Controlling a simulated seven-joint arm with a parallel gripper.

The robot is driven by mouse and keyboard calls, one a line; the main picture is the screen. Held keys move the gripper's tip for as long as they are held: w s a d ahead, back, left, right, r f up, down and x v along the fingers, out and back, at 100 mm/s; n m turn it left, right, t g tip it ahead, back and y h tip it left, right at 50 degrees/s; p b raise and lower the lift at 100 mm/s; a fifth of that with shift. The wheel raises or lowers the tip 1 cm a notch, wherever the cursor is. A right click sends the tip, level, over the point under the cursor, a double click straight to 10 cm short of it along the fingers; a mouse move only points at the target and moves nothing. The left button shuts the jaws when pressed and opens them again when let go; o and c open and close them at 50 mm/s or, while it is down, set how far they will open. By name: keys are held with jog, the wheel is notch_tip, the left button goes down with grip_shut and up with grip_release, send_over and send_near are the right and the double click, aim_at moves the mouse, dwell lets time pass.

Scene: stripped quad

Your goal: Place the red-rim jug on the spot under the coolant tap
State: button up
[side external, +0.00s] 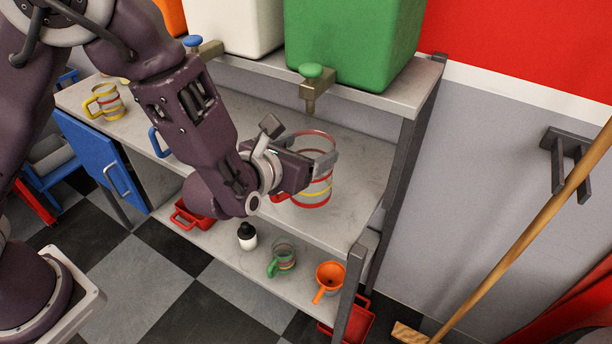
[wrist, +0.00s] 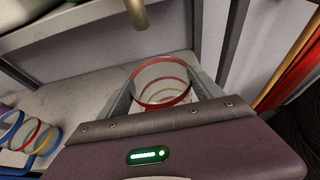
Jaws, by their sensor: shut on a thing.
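The red-rim jug (side external: 318,190) is clear with red and yellow bands. My gripper (side external: 308,166) is shut on it and holds it upright over the right part of the shelf's upper surface (side external: 352,208). I cannot tell whether its base touches the surface. In the wrist view the jug (wrist: 163,84) sits between the fingers of my gripper (wrist: 165,95). A tap with a green knob (side external: 313,80) sticks out from the green tank (side external: 350,40), behind and above the jug. A tap spout also shows in the wrist view (wrist: 137,14). The marked spot is not visible.
A yellow-handled jug (side external: 107,101) stands at the left, and a blue-handled jug (side external: 156,142) is partly behind my arm. A post (side external: 408,160) bounds the right side.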

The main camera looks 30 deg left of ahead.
notch_tip(320, 180, down, 4)
jog(key=shift+f, duration=0.3)
jog(key=o, duration=2.1)
